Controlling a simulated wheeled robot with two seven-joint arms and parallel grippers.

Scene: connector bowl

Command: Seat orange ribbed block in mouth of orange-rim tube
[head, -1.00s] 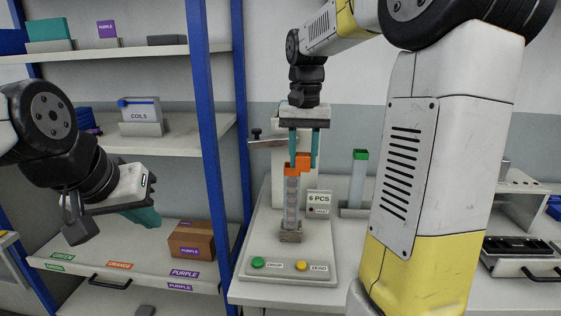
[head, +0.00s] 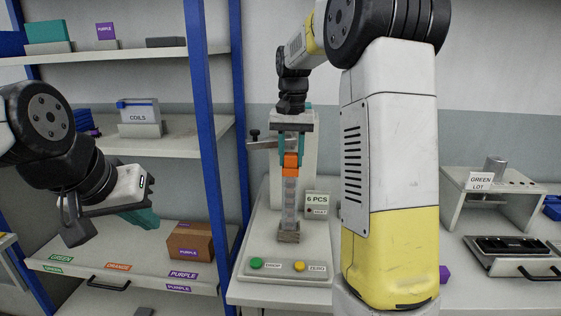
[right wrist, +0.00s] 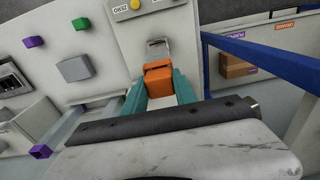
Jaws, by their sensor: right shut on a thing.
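The orange ribbed block (head: 291,159) is held between the teal fingers of my right gripper (head: 291,153), which is shut on it. It also shows between the fingers in the right wrist view (right wrist: 158,82). The clear orange-rim tube (head: 290,205) stands upright on the grey fixture. Its orange rim (head: 289,172) is directly under the block, and the two look in line and touching or nearly so. I cannot tell whether the block has entered the mouth. My left gripper (head: 140,216) hangs at the left above the shelf, away from the tube; its finger gap is not clear.
The fixture has a green button (head: 256,262), a yellow button (head: 299,266) and a "6 PCS" sign (head: 317,199). A blue shelf post (head: 207,130) stands left of it. A purple-rim tube (right wrist: 40,151) shows in the right wrist view. My right arm covers the bench right of the fixture.

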